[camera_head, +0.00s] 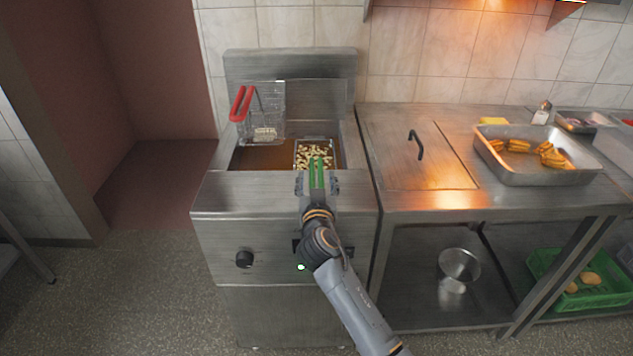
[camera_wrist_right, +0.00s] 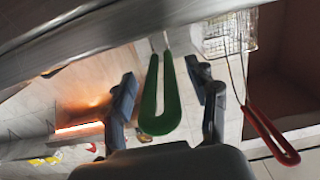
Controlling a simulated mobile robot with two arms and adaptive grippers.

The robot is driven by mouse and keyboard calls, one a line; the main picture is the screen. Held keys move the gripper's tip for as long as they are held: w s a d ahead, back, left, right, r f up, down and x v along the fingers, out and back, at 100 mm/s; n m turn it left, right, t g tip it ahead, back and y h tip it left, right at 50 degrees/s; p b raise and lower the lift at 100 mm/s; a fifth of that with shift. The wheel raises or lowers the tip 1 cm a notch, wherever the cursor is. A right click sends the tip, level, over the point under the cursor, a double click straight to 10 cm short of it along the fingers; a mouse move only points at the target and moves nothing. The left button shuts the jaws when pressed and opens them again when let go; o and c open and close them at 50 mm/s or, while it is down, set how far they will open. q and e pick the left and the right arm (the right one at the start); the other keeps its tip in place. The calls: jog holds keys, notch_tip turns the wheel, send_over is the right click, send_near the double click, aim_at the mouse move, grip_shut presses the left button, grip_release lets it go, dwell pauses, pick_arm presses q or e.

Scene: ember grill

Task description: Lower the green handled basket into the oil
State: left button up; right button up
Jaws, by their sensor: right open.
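The green handled basket (camera_head: 312,149) sits low in the fryer's right half, at the level of the brown oil (camera_head: 262,157), with pale food pieces in it. I cannot tell how deep it sits. Its green handle (camera_head: 316,172) points toward me over the fryer's front edge. My right gripper (camera_head: 317,186) is open around this handle; in the right wrist view the handle (camera_wrist_right: 158,98) lies between the two fingers, with gaps on both sides. My left gripper is not in view.
A red handled basket (camera_head: 267,108) hangs raised at the fryer's left back; its red handle (camera_wrist_right: 270,135) shows in the right wrist view. A steel counter to the right holds a tray (camera_head: 540,177) of food. A green crate (camera_head: 590,300) and a bowl (camera_head: 459,266) are below.

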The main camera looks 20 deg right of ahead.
jog(key=f+v, duration=0.1)
jog(key=v, duration=1.1)
jog(key=s+a+f+n+g+y, duration=0.2)
jog(key=f, duration=1)
jog(key=s+a+f+n+g+y, duration=0.1)
jog(key=f+n+g+y, duration=0.15)
jog(key=f, duration=0.85)
jog(key=s+f+n+g, duration=0.1)
jog(key=s+f+g, duration=0.1)
jog(key=s+f, duration=0.45)
jog(key=s+f+g, duration=0.2)
jog(key=s+f, duration=0.2)
jog(key=f, duration=0.6)
jog(key=s+d+f+g, duration=0.2)
jog(key=s+f, duration=0.4)
jog(key=s, duration=0.6)
jog(key=s+d+f+g, duration=0.3)
jog(key=s+f, duration=0.4)
jog(key=s, duration=0.4)
jog(key=s+d+f+g, duration=0.2)
jog(key=s+d+f, duration=0.3)
jog(key=s, duration=0.7)
jog(key=shift+s+f, duration=0.3)
jog(key=shift+f, duration=0.7)
